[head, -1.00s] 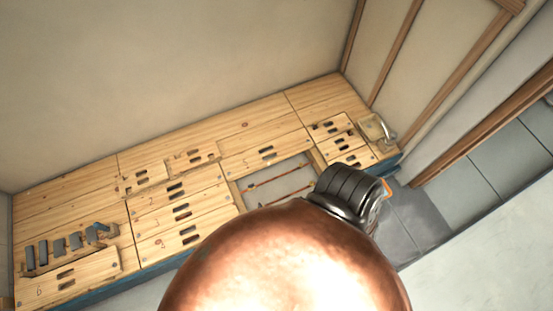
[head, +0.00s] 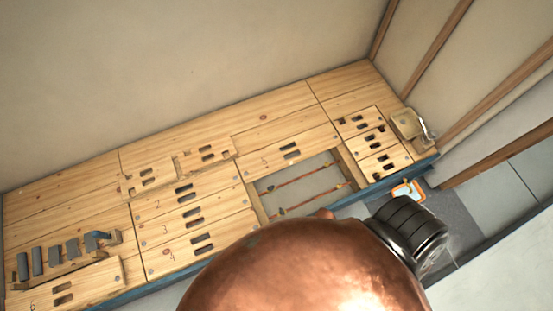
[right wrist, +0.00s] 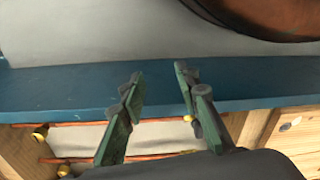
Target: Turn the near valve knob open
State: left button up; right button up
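Two thin reddish pipes lie in a rectangular recess (head: 315,168) in the wooden bench, in the head view. In the right wrist view, the pipe nearer the blue bench edge carries a small yellow fitting at left (right wrist: 40,132) and another (right wrist: 188,118) between my fingers in the picture. A yellow fitting (right wrist: 64,170) shows on the other pipe. I cannot tell which is the near valve knob. My right gripper (right wrist: 158,82) is open and empty, its green fingers over the blue edge; contact with a knob does not show. My left gripper is not in view.
The blue bench edge (right wrist: 60,90) runs beside the recess. Slotted wooden panels (head: 185,215) surround it, with grey pieces (head: 55,258) at left. A metal fitting (head: 407,124) stands at the right end. A large copper-coloured rounded shape blocks the lower middle of the head view.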

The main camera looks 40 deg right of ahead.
jog(key=w+a+r+m+b, duration=0.1)
jog(key=w+a, duration=0.2)
jog(key=w, duration=0.2)
jog(key=w+a+r+b, duration=0.1)
jog(key=w+a+b, duration=0.15)
jog(key=w, duration=0.35)
jog(key=r+m, duration=0.1)
send_over(282, 211)
jog(key=shift+s+a+g, duration=0.15)
jog(key=shift+g, duration=0.15)
jog(key=shift+m+h, duration=0.3)
jog(key=shift+f, duration=0.45)
jog(key=f+b, duration=0.2)
jog(key=f, duration=0.1)
jog(key=f+b, duration=0.2)
jog(key=f, duration=0.1)
jog(key=shift+w+f, duration=0.2)
jog(key=shift+f, duration=0.1)
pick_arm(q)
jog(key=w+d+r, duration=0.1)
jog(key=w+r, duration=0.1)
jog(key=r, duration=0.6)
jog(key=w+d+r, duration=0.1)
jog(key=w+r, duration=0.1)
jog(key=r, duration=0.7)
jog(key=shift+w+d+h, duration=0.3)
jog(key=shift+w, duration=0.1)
pick_arm(e)
jog(key=shift+f, duration=0.1)
